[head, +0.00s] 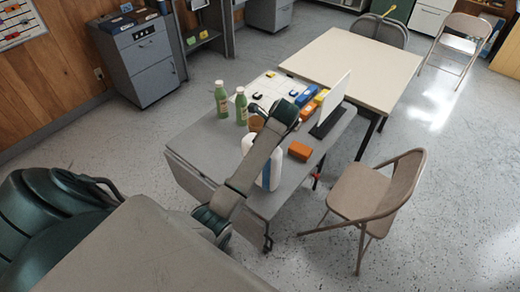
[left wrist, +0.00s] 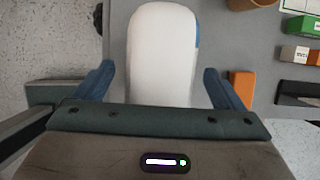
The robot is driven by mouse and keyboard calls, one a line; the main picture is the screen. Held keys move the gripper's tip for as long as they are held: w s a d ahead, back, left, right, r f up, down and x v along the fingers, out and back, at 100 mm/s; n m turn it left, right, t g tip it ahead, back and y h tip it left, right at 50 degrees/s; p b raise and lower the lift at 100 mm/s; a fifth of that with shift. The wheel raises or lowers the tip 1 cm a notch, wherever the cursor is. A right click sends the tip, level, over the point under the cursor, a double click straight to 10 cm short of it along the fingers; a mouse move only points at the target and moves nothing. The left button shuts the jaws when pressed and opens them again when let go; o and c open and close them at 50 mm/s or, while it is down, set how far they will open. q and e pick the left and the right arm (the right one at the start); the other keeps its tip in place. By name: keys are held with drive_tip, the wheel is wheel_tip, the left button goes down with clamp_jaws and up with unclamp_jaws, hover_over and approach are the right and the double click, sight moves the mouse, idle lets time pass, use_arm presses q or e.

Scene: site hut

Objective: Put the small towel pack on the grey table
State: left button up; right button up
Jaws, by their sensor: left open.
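A white rounded pack with a blue edge (left wrist: 163,40) lies in the left wrist view and is probably the small towel pack. In the head view it (head: 275,172) is partly hidden by my arm, over the near part of the grey table (head: 195,140). My left gripper (left wrist: 158,70) is open, with one blue finger on each side of the pack. I cannot tell whether the fingers touch it, or whether it rests on the table. In the head view the fingers are hidden. My right gripper is not in view.
The grey table also holds two green bottles (head: 221,99), a brown round thing (head: 257,123), an orange block (head: 300,150), several coloured boxes and an upright white panel (head: 333,102). A cream table (head: 365,60) adjoins it. A folding chair (head: 378,195) stands at the right.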

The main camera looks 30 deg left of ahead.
use_arm(q)
drive_tip(key=shift+b+v, duration=0.35)
drive_tip(key=shift+v, duration=0.75)
drive_tip(key=p+v, duration=0.3)
drive_tip(key=v, duration=0.2)
drive_tip(key=shift+d+r, duration=0.1)
drive_tip(key=shift+r, duration=0.25)
drive_tip(key=shift+s+d+r+p, duration=0.1)
drive_tip(key=shift+d+r+p, duration=0.2)
drive_tip(key=shift+r+p, duration=0.4)
drive_tip(key=shift+f, duration=0.15)
